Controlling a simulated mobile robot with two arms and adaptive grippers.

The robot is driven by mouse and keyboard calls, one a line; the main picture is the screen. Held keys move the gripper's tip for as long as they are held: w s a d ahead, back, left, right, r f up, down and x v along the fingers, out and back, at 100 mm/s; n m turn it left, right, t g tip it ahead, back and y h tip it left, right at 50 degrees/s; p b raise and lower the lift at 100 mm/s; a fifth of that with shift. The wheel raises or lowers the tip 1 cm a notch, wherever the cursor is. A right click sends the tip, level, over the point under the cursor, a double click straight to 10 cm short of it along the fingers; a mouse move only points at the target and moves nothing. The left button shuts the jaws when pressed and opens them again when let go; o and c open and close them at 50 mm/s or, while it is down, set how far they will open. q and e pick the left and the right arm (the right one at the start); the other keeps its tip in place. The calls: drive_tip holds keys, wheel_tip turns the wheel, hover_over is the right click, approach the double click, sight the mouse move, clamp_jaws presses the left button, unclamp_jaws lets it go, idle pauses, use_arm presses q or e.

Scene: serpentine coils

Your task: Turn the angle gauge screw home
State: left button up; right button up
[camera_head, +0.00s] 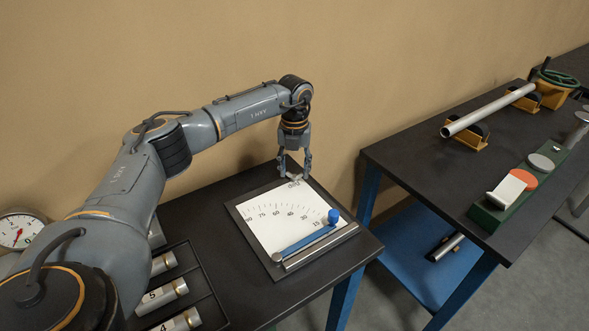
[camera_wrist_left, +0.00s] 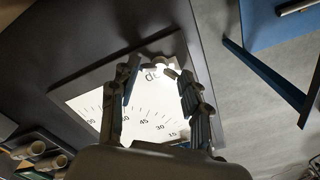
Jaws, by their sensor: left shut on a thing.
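The angle gauge (camera_head: 265,234) lies on the dark table, with a white face, a printed degree scale and a dark base. Its blue arm (camera_head: 300,239) lies close along the metal bar at the front right and has a blue knob (camera_head: 333,216) at its right end. My left gripper (camera_head: 294,176) points down at the gauge's far edge. Its fingers are shut on a small grey piece, apparently the screw (camera_wrist_left: 160,65), which is mostly hidden by the fingertips. The white face also shows between the fingers in the left wrist view (camera_wrist_left: 146,120). My right gripper is not in view.
A black rack with numbered metal cylinders (camera_head: 165,295) stands left of the gauge, with a round dial (camera_head: 20,231) beyond it. A second table at right carries a long pipe (camera_head: 488,110) on yellow supports and a green block (camera_head: 503,204). A wall stands behind.

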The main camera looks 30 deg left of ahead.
use_arm(q)
drive_tip(key=m+b, duration=0.1)
drive_tip(key=m, duration=0.6)
drive_tip(key=shift+w+a+r, duration=0.1)
drive_tip(key=m, duration=0.4)
drive_tip(key=shift+w+b, duration=0.1)
drive_tip(key=shift+b, duration=0.3)
drive_tip(key=shift+r+m, duration=0.15)
drive_tip(key=shift+m, duration=1.65)
drive_tip(key=o, duration=1.1)
drive_tip(key=shift+o, duration=0.3)
